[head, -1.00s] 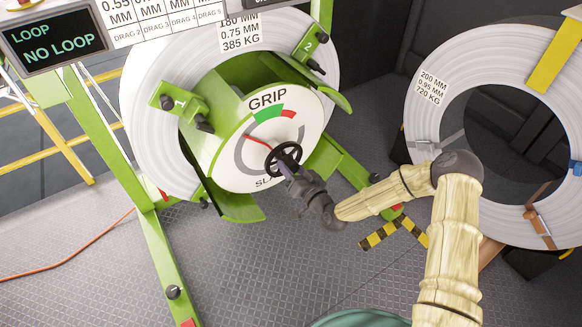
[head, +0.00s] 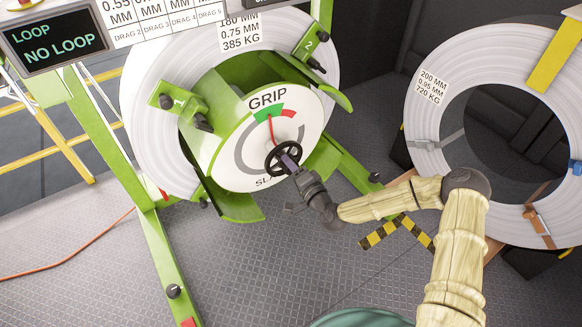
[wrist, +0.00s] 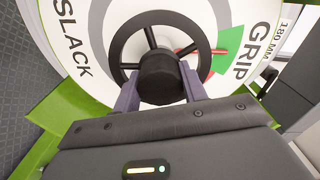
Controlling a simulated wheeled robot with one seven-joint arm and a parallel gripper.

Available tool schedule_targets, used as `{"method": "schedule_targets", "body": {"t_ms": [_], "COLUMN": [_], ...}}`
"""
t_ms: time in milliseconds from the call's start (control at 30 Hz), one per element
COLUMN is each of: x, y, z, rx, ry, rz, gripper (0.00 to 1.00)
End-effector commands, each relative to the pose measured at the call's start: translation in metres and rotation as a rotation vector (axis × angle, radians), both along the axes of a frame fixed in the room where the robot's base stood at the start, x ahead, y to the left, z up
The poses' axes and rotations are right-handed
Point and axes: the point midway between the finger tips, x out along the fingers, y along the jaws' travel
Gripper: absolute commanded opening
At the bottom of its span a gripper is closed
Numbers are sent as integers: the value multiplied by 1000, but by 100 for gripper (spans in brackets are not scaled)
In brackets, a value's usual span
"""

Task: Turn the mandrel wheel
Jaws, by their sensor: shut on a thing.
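The mandrel wheel (head: 269,151) is a small black spoked handwheel at the centre of a white dial (head: 235,165). The dial carries the words GRIP and SLACK, a green patch and a red patch. Its red needle (head: 271,129) points up into the green patch under GRIP; in the wrist view the needle (wrist: 188,49) also points to the green. My gripper (head: 291,161) meets the wheel from the lower right. In the wrist view its purple fingers sit either side of the black hub (wrist: 160,76), shut on it. The fingertips are partly hidden by the wheel.
Green mandrel arms and a white coil (head: 155,65) surround the dial. A second coil (head: 430,120) stands at the right, near my arm. A black-and-yellow striped marking (head: 380,233) lies below my forearm. An orange cable (head: 75,260) crosses the open floor at left.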

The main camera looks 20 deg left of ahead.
Motion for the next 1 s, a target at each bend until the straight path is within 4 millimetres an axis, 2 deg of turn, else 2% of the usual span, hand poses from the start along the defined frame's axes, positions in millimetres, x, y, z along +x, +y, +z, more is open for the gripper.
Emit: {"method": "schedule_targets", "body": {"t_ms": [467,500,600,1000], "x": [1,1,1,-3], "y": [-2,-2,-2,-5], "z": [-2,-2,-1,0], "rx": [13,13,14,15], "ry": [21,21,21,19], "rz": [-5,-5,-4,-2], "gripper": [19,44,64,64]}}
